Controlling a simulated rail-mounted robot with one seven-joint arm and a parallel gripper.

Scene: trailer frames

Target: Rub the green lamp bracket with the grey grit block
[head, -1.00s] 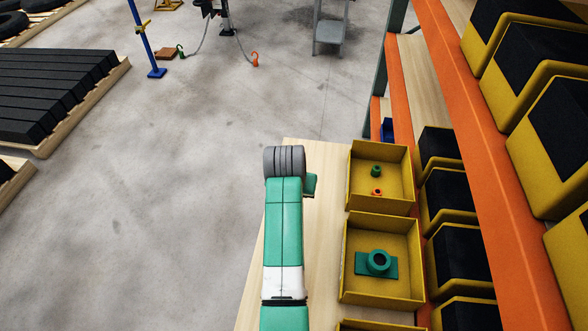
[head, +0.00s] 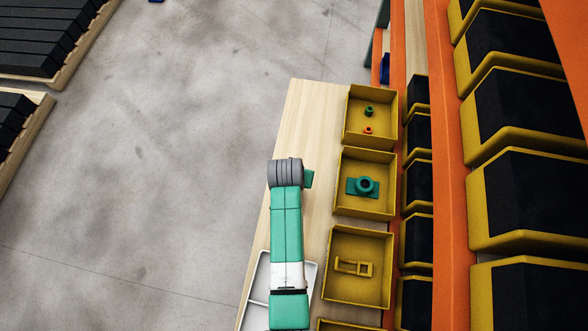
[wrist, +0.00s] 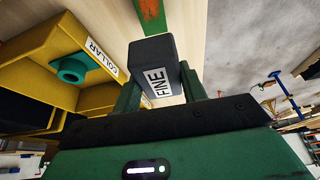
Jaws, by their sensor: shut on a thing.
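In the wrist view my gripper (wrist: 160,85) is shut on a dark grey block (wrist: 152,52) with a white label reading FINE. A green strip with rusty orange-brown patches (wrist: 151,14), which looks like the lamp bracket, shows at the top edge, just beyond the block's far end. Only part of it is in view. I cannot tell whether the block touches it.
Yellow bins line the bench's right side; one holds a green collar (head: 364,187), another a yellow part (head: 354,267). A white tray (head: 311,278) lies beside my arm. A shelf upright with orange beams (head: 448,200) stands on the right. Floor on the left is open.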

